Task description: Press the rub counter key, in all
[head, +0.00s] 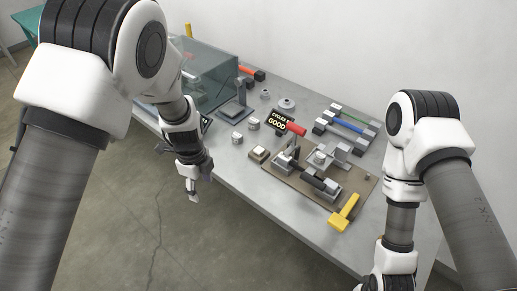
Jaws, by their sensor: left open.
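A black counter display (278,121) stands on the grey table and shows lettering that reads like "CYCLES" and "GOOD". Behind the near edge sits a small beige block with a raised top (258,154), left of the rub fixture's brown base plate (285,180); I cannot tell for sure whether it is the counter key. My left gripper (193,195) is open, points down, and hangs empty off the table's near edge, left of the block. My right gripper's fingers are outside the picture.
A yellow-handled tool (344,213) lies at the plate's near corner. A glass-sided enclosure (205,80) stands at the left. Small metal cylinders (253,123) stand between enclosure and fixture.

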